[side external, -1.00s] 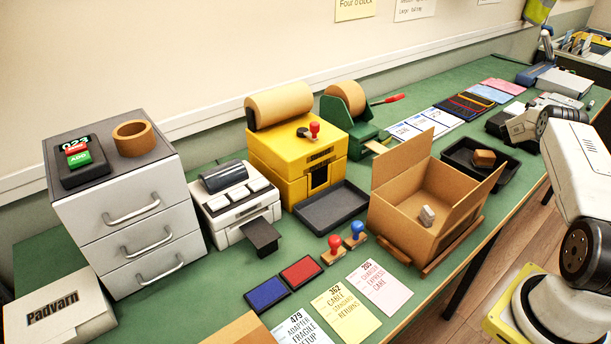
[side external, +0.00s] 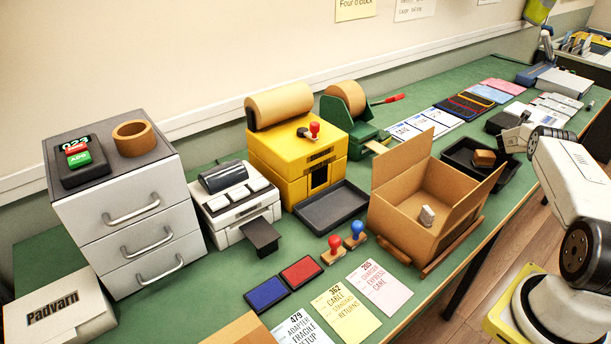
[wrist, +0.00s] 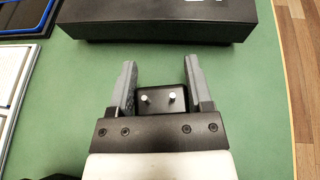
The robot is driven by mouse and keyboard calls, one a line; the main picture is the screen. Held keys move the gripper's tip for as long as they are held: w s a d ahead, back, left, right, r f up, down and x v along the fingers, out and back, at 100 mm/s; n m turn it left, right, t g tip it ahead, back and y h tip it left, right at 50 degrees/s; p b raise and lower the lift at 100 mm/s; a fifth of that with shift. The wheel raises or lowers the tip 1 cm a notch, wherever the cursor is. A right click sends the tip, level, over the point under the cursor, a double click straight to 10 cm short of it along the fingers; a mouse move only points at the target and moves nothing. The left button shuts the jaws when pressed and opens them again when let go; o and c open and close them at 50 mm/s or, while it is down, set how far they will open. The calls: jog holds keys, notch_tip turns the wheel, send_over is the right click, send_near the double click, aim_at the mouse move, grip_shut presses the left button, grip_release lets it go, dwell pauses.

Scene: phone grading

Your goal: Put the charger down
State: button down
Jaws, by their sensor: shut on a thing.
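The charger (wrist: 162,100) is a small black block with two metal prongs turned up toward the wrist camera. My gripper (wrist: 159,78) is shut on it, with one grey finger on each side. Green table shows around the fingers; I cannot tell whether the charger touches it. In the side external view my gripper (side external: 511,146) is low over the right part of the table, and the charger cannot be made out there.
A black box (wrist: 160,27) lies just ahead of the fingertips. Blue-edged dark mats (wrist: 22,18) lie to the left, and the table edge and wooden floor (wrist: 303,60) to the right. An open cardboard box (side external: 395,208) and black tray (side external: 460,170) stand nearer the side camera.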

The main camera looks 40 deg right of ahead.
grip_release()
jog(key=shift+f, duration=0.1)
jog(key=shift+a+r, duration=0.2)
jog(key=shift+a, duration=0.05)
jog(key=shift+v, duration=5.75)
